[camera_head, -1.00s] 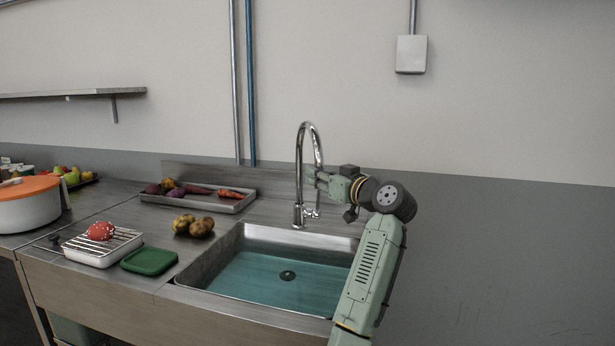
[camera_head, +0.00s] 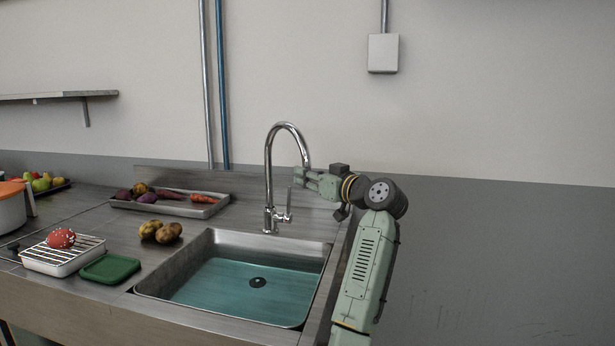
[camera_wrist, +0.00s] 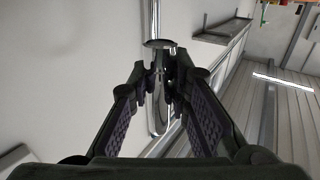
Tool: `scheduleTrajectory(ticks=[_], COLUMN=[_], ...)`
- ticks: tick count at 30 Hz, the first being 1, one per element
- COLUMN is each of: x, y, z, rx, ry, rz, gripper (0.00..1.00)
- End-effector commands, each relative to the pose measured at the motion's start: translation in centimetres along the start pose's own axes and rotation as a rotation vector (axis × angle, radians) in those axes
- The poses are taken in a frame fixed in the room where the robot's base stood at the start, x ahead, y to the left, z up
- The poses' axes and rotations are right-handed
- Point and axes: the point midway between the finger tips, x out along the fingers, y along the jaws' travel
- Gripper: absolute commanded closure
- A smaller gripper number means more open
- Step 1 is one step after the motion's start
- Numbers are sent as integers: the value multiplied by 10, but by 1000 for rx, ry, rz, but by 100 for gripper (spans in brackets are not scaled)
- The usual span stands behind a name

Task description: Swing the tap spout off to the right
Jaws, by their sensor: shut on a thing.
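The chrome tap (camera_head: 268,185) stands behind the sink (camera_head: 204,242). Its tall curved spout (camera_head: 288,125) arches over to the right, and the spout's down-turned end meets my gripper (camera_head: 299,177). In the wrist view my gripper (camera_wrist: 160,72) has its two dark fingers drawn together on the shiny spout (camera_wrist: 154,22). The exact contact is partly hidden by the fingers. The small lever of the tap (camera_head: 288,203) is on the right of its base, below my gripper.
A tray of vegetables (camera_head: 160,205) lies left of the tap. Potatoes (camera_head: 160,231), a green lid (camera_head: 110,268) and a white racked dish (camera_head: 58,262) with a red item are left of the sink. An orange-lidded pot (camera_head: 8,208) is at the far left. Right of the counter is bare wall.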

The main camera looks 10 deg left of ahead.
Motion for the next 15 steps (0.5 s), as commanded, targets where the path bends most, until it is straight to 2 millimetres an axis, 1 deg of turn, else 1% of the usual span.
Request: scheduleTrajectory(ticks=[2, 3, 12, 15], x=[0, 0, 0, 0], y=[0, 0, 0, 0], z=[1, 1, 0, 0], rx=[1, 1, 1, 1], ry=[-1, -1, -1, 0], rz=[1, 1, 0, 0], gripper=[100, 81, 61, 61])
